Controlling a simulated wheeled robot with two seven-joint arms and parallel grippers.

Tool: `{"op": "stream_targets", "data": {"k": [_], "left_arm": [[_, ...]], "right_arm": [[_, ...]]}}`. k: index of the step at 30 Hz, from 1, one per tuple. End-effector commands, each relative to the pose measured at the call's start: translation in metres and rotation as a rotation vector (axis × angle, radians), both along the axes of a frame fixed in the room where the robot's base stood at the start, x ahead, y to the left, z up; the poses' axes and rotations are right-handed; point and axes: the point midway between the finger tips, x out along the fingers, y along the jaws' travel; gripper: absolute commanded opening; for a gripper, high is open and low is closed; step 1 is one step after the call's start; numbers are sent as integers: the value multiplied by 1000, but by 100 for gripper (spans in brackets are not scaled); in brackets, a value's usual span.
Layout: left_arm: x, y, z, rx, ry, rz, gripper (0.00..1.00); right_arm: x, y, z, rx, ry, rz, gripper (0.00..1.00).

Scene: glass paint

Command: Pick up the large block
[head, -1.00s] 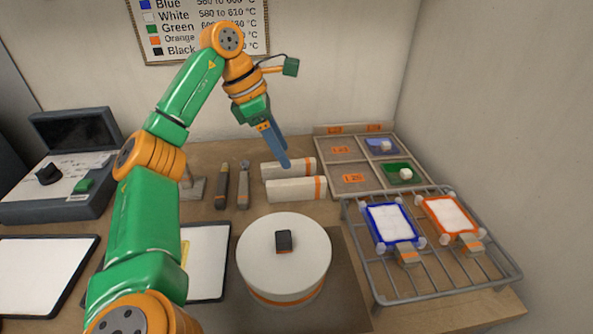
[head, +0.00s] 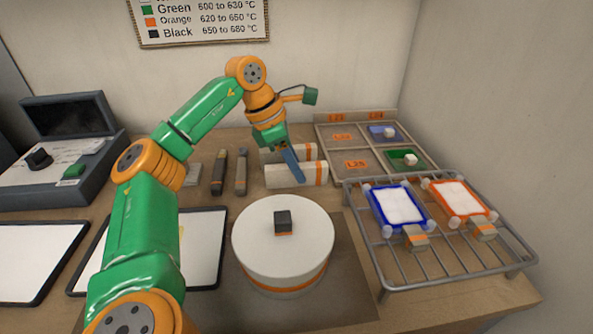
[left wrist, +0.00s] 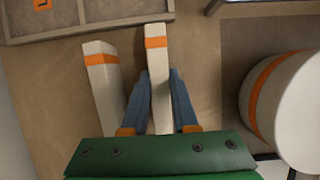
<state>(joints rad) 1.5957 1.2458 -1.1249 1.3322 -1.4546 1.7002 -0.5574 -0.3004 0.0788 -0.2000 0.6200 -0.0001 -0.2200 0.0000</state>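Two long white blocks with orange bands lie side by side at the back of the table: a front block (head: 290,175) and a rear block (head: 270,154). I cannot tell for sure which is the large one. My left gripper (head: 298,180) reaches down at the front block, partly covering it. In the left wrist view, its two blue fingers (left wrist: 160,72) stand open on either side of the front block (left wrist: 158,70), with small gaps visible. The rear block (left wrist: 104,82) lies outside the fingers, to the left. My right gripper is not in view.
A white round turntable (head: 310,245) with a small dark block (head: 283,221) stands in front. A wire rack (head: 450,262) with framed tiles and a compartment tray (head: 345,148) are at the right. Two dark-handled tools (head: 218,175) lie left of the blocks.

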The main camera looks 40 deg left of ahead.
Motion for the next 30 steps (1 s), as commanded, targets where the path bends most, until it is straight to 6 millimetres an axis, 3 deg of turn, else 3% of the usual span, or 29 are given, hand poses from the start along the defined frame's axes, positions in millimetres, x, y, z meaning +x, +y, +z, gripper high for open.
{"op": "stream_targets", "data": {"k": [13,19,23,26,30], "left_arm": [[0,0,4,0,-1,-1,0],[0,-1,38,-2,-6,-1,0],[-29,-7,69,1,-8,-3,0],[-54,-11,102,4,-7,0,0],[-94,-20,118,4,-2,2,0]], "right_arm": [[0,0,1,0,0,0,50],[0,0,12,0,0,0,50],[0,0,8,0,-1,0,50],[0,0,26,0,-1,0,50],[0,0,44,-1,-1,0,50]]}}
